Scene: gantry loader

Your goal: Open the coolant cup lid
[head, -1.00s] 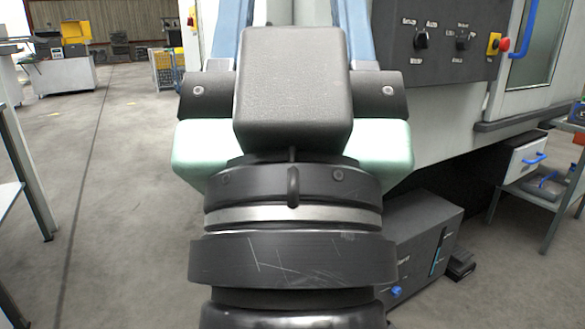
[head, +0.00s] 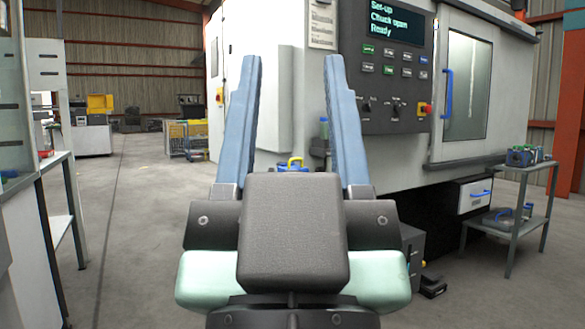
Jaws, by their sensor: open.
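In the head view, my gripper (head: 293,64) points up and away, with its two blue fingers spread wide and nothing between them. No coolant cup lid can be clearly made out. A small dark holder (head: 319,149) with a blue-green piece (head: 323,128) above it is by the machine's left part, just left of my right finger. It is too small to tell whether it is the cup. A yellow handle (head: 295,161) with some blue below it shows low between the fingers, partly hidden by my gripper.
The white machine (head: 400,155) fills the right, with a control panel (head: 388,70) and a blue-handled windowed door (head: 466,85). A grey cart (head: 515,169) stands at the right. A shelf bench (head: 57,163) is at the left. Open floor (head: 135,220) lies left of centre.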

